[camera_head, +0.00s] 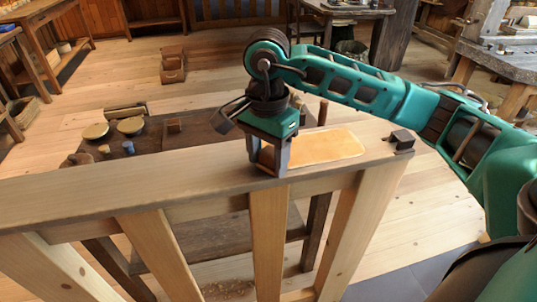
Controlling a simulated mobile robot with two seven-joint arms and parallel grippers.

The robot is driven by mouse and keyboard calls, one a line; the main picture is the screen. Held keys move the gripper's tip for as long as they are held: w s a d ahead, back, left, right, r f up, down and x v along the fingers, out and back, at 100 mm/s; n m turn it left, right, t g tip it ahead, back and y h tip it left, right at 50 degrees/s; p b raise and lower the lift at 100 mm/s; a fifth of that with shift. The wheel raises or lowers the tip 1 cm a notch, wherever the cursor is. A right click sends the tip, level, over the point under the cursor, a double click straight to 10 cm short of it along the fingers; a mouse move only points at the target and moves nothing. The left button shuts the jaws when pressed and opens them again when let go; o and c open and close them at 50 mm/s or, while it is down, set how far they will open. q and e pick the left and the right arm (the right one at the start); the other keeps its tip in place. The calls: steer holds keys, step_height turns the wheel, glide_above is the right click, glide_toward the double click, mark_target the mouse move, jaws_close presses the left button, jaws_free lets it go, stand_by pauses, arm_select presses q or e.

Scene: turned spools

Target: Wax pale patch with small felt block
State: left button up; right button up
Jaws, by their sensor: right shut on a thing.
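The patch (335,145) is a rounded, orange-tan area on top of the long wooden beam, with a lighter edge. My right gripper (268,168) points down at the patch's left end, its fingertips at the beam's top surface. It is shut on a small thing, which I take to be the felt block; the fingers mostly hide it. I cannot tell whether the block touches the wood. The gripper also covers the left end of the patch. My left gripper is not in view.
The wooden beam (120,177) runs across the view on slanted legs. A small dark block (402,139) sits at its right end. Behind is a low dark table with two round tins (95,131) (130,125) and a small blue item (128,147). A brown box (173,65) stands on the floor.

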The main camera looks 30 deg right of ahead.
steer(key=shift+w+a+r, duration=0.15)
steer(key=shift+a, duration=0.2)
step_height(320, 180, up, 2)
steer(key=shift+r+p, duration=0.25)
steer(key=shift+p, duration=0.45)
steer(key=shift+d+r, duration=0.1)
steer(key=shift+r, duration=0.25)
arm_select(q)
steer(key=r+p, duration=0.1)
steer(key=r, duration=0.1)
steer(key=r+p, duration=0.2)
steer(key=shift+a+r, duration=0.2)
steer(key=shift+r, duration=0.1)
arm_select(e)
step_height(320, 180, up, 5)
steer(key=shift+f, duration=0.2)
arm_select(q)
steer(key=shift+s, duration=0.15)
arm_select(e)
steer(key=shift+f, duration=0.1)
